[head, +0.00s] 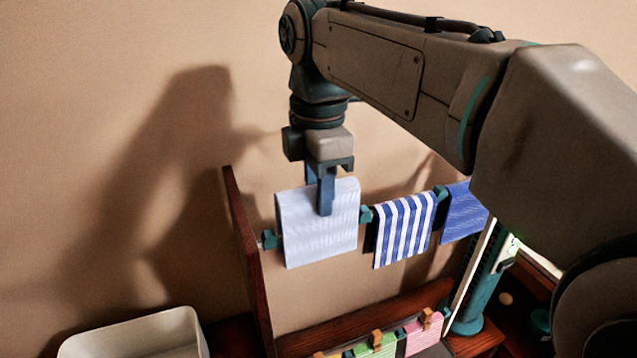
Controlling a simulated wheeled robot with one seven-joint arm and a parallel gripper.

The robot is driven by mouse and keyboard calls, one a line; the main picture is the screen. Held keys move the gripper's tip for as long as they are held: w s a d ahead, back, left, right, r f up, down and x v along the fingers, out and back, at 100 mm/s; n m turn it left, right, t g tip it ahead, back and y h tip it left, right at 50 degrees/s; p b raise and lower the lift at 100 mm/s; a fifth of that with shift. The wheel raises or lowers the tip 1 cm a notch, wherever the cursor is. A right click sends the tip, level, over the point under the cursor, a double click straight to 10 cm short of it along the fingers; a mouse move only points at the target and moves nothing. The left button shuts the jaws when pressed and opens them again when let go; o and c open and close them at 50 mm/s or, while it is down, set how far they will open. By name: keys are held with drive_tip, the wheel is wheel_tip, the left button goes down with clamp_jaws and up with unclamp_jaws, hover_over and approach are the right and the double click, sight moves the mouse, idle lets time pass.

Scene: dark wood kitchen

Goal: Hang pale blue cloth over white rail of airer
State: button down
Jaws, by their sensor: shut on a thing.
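The pale blue cloth (300,235) hangs from my gripper (325,208) in the head view. My gripper points down and is shut on the cloth's upper part, with one finger showing in front of it. The cloth's top edge stands above the line of the airer's rail. The cloth hides the rail behind or under it, and I cannot tell whether it straddles the rail. Teal clips on the rail (268,240) show on both sides of the cloth. The rail's white surface is barely visible.
A blue-and-white striped cloth (404,230) and a darker blue cloth (461,212) hang to the right. A dark wood upright (246,262) stands close on the left. Small coloured cloths with clips (422,333) are below. A pale bin (135,337) is at lower left.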

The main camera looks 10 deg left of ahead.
sight(319, 221)
drive_tip(key=shift+f+b, duration=2.05)
drive_tip(key=shift+f, duration=1.05)
drive_tip(key=c, duration=0.9)
unclamp_jaws()
drive_tip(key=shift+c, duration=0.2)
drive_tip(key=shift+r, duration=0.1)
